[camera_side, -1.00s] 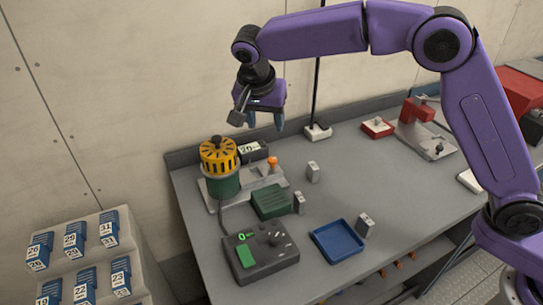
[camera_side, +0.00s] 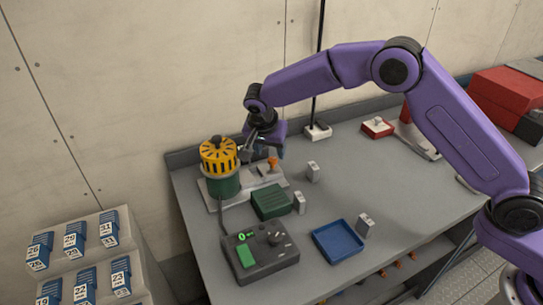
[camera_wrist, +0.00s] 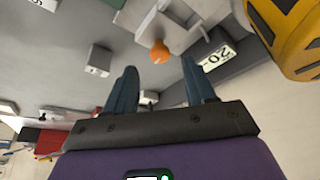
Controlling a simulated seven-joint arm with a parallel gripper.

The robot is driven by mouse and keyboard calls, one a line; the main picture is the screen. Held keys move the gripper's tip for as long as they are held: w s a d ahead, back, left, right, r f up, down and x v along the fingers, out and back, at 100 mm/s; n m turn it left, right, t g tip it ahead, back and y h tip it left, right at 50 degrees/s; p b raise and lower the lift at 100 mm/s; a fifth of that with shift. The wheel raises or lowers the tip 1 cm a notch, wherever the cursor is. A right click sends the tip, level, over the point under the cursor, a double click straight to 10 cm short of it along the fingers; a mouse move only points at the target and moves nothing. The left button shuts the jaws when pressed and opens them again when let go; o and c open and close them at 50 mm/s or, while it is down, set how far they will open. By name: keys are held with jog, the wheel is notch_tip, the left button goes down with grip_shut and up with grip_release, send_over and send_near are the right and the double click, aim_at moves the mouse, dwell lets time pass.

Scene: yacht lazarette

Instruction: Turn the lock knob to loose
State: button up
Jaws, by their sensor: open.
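The small orange knob (camera_side: 272,162) sits on the grey base plate (camera_side: 246,186) of the yellow-capped green device (camera_side: 220,168). It also shows in the wrist view (camera_wrist: 160,53), beyond the fingertips and between them. My gripper (camera_side: 279,153) is low over the plate, pointing down, just above and beside the knob. Its two blue fingers (camera_wrist: 160,82) are spread, with nothing held between them. I cannot tell from these views whether a finger touches the knob. No loose or locked marking on the knob is readable.
A ribbed green block (camera_side: 272,203), grey blocks (camera_side: 313,172), a blue tray (camera_side: 338,241) and a control box (camera_side: 260,254) stand in front.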

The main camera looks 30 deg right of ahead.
aim_at(272, 160)
jog(key=shift+x, duration=2.1)
grip_shut()
